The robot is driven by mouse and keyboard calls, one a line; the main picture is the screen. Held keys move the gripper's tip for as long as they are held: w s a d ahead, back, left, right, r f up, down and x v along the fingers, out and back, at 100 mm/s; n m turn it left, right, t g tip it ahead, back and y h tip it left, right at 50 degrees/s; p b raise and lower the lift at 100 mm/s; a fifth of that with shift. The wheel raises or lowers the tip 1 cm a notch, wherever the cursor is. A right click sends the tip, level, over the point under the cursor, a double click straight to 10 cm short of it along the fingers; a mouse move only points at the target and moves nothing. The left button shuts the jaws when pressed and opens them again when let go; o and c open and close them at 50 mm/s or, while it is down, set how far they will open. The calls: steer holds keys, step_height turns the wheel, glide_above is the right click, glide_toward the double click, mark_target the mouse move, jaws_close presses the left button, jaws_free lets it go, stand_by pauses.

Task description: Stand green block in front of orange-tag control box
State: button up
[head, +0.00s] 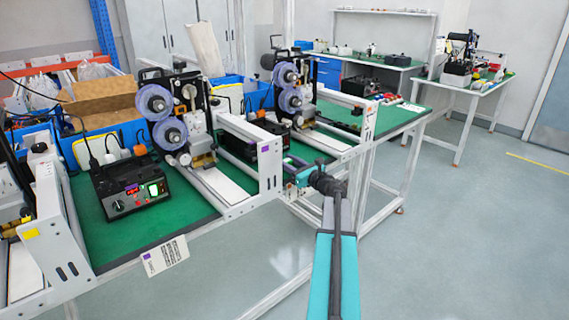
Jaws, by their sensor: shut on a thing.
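My gripper (294,187) is at the end of my teal arm, by the right end of a white rail frame at the front bench edge. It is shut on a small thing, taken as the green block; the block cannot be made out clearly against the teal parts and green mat. A second dark control box (238,148) is partly hidden behind the white rail frame, left of my gripper.
White rail frames (270,168) divide the green-matted bench (105,235). Reel machines (165,115) stand behind the control boxes. A printed card (164,257) hangs at the front edge. The floor (460,240) at right is clear.

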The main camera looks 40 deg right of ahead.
steer(key=shift+f, duration=0.15)
steer(key=o, duration=1)
steer(key=shift+r, duration=0.2)
steer(key=s, duration=0.8)
steer(key=s+b, duration=0.1)
steer(key=s, duration=0.3)
steer(key=shift+a+f, duration=0.2)
steer(key=shift+a, duration=0.2)
steer(key=shift+s, duration=0.1)
